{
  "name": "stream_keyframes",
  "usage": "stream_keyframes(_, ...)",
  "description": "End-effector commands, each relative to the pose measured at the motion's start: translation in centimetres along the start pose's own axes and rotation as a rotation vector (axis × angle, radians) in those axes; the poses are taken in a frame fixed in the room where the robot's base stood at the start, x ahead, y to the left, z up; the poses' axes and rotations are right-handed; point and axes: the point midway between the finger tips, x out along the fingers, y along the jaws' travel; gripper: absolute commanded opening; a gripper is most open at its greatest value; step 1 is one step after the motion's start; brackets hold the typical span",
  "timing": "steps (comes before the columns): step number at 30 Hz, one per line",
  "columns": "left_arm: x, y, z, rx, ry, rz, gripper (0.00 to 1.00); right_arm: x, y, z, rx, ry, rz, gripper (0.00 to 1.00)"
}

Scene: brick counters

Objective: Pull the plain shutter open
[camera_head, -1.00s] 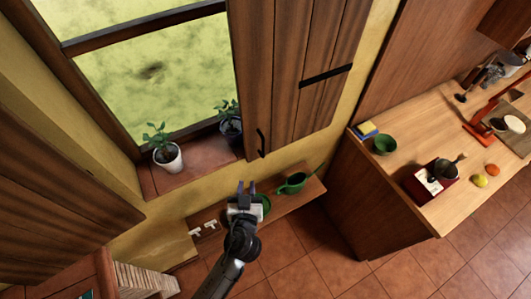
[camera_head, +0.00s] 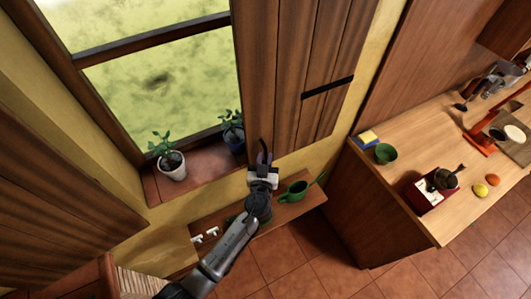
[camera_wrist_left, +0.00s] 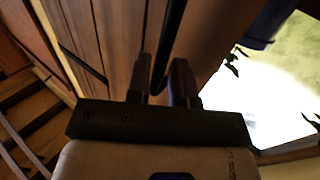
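A brown plank shutter (camera_head: 290,75) stands right of the window in the head view, with a black strap (camera_head: 327,88) across it. Its dark upright handle (camera_head: 264,146) is near the lower left edge. My left gripper (camera_head: 264,165) is at this handle. In the left wrist view the black handle bar (camera_wrist_left: 172,38) runs between the two fingers of my left gripper (camera_wrist_left: 160,78). The fingers are apart, with gaps beside the bar. Another plank panel (camera_head: 55,190) is at the left of the head view. My right gripper is not in view.
Potted plants (camera_head: 172,165) stand on the window sill. A shelf (camera_head: 300,205) with a green mug (camera_head: 293,191) lies below the shutter, close to my left arm. A wooden counter (camera_head: 415,150) with several objects is at the right.

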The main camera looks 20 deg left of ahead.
Motion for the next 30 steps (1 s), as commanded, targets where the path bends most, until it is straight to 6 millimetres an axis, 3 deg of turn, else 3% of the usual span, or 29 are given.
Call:
stream_keyframes(6, 1.4, 0.0, -0.1, -0.001, 0.0, 0.0, 0.22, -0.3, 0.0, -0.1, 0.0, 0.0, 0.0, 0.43)
stream_keyframes(17, 1.7, 0.0, 0.0, -0.001, -0.001, 0.0, 0.22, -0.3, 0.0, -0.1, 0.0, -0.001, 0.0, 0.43)
stream_keyframes(24, 1.7, 0.0, 0.0, -0.001, -0.001, 0.0, 0.0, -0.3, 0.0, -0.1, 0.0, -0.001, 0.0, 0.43)
stream_keyframes(30, 1.7, 0.0, 0.0, -0.001, -0.001, 0.0, 0.0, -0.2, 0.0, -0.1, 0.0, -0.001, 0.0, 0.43)
